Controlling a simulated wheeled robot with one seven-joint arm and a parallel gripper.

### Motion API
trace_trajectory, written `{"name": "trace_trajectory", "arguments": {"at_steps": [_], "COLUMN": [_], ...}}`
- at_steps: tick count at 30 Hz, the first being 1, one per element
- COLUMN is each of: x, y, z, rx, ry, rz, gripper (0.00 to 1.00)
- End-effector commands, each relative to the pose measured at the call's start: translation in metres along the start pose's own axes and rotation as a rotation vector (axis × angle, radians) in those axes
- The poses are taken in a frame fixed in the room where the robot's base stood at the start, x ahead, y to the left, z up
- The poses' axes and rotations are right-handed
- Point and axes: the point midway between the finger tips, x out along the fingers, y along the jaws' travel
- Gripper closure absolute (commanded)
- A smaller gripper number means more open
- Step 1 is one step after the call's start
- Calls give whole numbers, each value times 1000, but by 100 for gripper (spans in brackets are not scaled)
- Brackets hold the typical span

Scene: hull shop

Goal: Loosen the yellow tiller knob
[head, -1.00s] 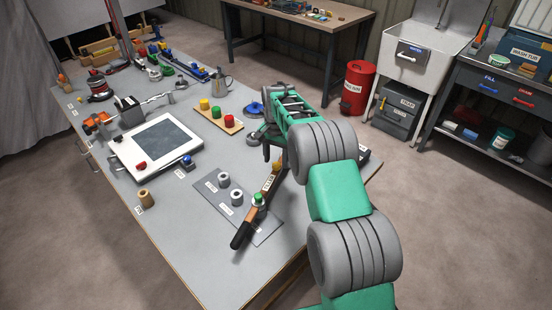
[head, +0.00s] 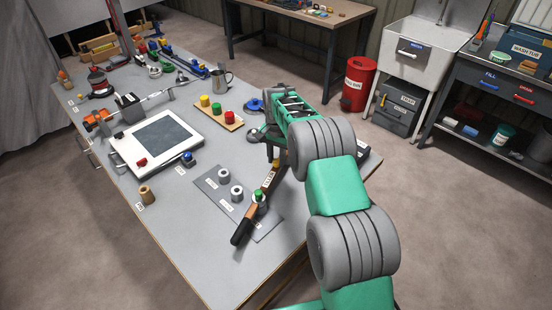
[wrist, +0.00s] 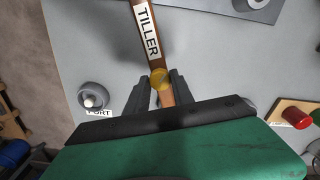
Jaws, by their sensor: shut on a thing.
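The brown tiller (head: 262,192), with a white TILLER label, lies slanted over a grey plate near the front of the bench; it also shows in the wrist view (wrist: 149,40).
Two grey round pieces stand on the grey plate (head: 212,187) left of the tiller. A white framed panel (head: 126,150) lies left. The bench front is mostly clear.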

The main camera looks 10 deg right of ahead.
Motion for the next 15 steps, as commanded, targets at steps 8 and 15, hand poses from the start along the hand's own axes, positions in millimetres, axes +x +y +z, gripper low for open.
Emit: {"name": "trace_trajectory", "arguments": {"at_steps": [8,15], "x": [0,1], "y": [0,0], "z": [0,0], "rx": [-3,-62], "ry": [1,2], "rz": [0,-1], "gripper": [100,100]}}
